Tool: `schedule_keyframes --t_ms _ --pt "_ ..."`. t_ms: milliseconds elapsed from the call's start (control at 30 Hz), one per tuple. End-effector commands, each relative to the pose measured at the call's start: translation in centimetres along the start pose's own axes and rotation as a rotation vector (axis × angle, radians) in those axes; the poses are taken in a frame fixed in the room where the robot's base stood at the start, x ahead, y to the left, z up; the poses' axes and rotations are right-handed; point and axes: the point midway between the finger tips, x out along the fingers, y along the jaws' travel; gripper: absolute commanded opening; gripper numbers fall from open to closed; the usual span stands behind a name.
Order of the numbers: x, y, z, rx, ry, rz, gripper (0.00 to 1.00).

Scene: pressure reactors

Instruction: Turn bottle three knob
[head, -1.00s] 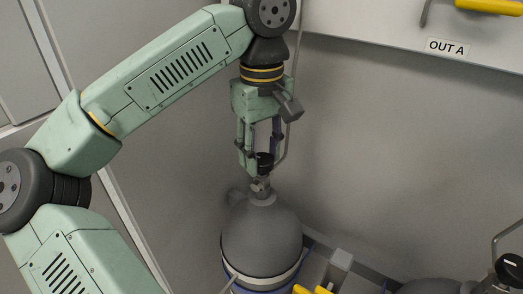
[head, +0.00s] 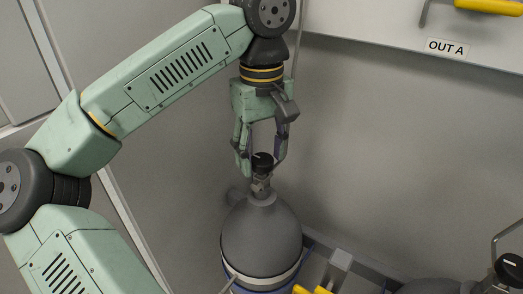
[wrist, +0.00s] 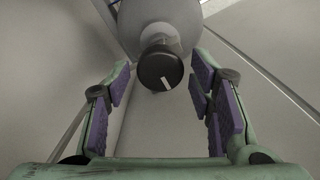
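A grey gas bottle (head: 262,235) stands upright below my gripper, with a black round knob (head: 262,160) on top of its valve. In the wrist view, the knob (wrist: 160,68) shows a white mark and lies centrally between the two fingertips, with visible gaps on both sides. My gripper is open, with purple pads on the fingers. No number shows on the bottle.
A second bottle's black knob (head: 510,268) is at the lower right, beside a bent pipe. A yellow handle (head: 488,6) is at the top right above the OUT A label (head: 446,47). Grey walls stand behind and left of the bottle.

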Motion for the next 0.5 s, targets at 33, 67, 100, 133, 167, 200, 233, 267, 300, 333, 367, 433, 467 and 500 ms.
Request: schedule_keyframes --t_ms 33,67,100,133,167,200,233,267,300,333,367,433,467,500 --pt "0.0 0.0 0.0 0.000 0.000 0.000 0.55" --pt "0.0 0.0 0.0 0.000 0.000 0.000 0.56" --pt "0.0 0.0 0.0 0.000 0.000 0.000 0.56" --pt "0.0 0.0 0.0 0.000 0.000 -0.001 0.56" --pt "0.0 0.0 0.0 -0.001 0.000 -0.001 0.56" --pt "0.0 0.0 0.0 -0.001 0.000 -0.001 0.56" --pt "0.0 0.0 0.0 -0.001 0.000 -0.001 0.56" --pt "0.0 0.0 0.0 -0.001 0.000 -0.001 0.56" --pt "0.0 0.0 0.0 -0.001 0.000 -0.001 0.56" --pt "0.0 0.0 0.0 -0.001 0.000 -0.001 0.56" --pt "-0.1 0.0 0.0 -0.001 0.000 -0.001 0.56" --pt "-0.6 0.0 0.0 -0.001 0.001 -0.001 0.56" --pt "-0.9 0.0 0.0 -0.001 0.001 -0.002 0.56" --pt "-1.5 0.0 -0.1 -0.003 0.003 -0.002 0.56"
